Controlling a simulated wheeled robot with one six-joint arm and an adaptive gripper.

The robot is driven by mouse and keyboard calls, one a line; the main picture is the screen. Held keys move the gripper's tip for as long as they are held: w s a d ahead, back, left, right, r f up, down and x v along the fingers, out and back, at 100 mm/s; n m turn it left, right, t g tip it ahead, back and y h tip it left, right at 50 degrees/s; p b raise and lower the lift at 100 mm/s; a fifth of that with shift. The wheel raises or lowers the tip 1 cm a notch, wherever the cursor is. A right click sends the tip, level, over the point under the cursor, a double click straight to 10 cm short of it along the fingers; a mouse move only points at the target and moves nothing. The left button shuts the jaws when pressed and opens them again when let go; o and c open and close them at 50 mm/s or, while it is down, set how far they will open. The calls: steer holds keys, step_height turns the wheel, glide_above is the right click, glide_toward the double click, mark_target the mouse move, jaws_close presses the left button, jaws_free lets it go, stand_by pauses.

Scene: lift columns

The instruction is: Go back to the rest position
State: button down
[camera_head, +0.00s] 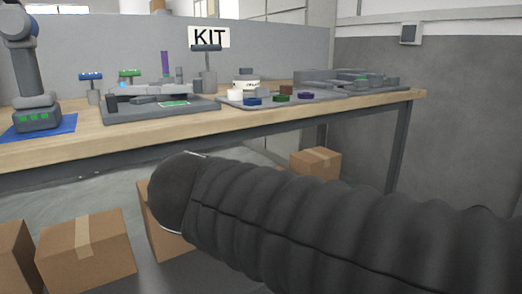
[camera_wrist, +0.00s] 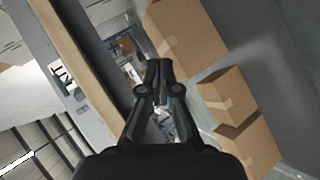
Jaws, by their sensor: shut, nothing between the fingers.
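In the wrist view my gripper (camera_wrist: 159,66) is in the middle, with its fingers together and nothing between them. It points into open space below and beside the table's edge, with cardboard boxes to the right in that view. In the head view my dark, ribbed arm stretches across the lower right, in front of the table. My gripper does not show in the head view.
A wooden workbench (camera_head: 60,149) carries grey trays (camera_head: 150,113), small coloured parts and a KIT sign (camera_head: 209,37). A small grey device (camera_head: 38,118) stands on a blue mat. Cardboard boxes (camera_head: 85,262) lie on the floor below; another box (camera_head: 316,163) is further back.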

steer(key=s+d+f+m+g+p, duration=0.55)
steer(key=s+d+f+m, duration=0.25)
steer(key=s+d+f, duration=0.3)
steer(key=s+d+r+m+p, duration=0.1)
steer(key=d+m+p, duration=0.1)
steer(key=d, duration=0.3)
steer(key=s+d+r+m+p, duration=0.2)
steer(key=d+m, duration=0.2)
steer(key=d, duration=0.2)
steer(key=shift+s+m+g, duration=0.3)
steer(key=shift+g, duration=0.05)
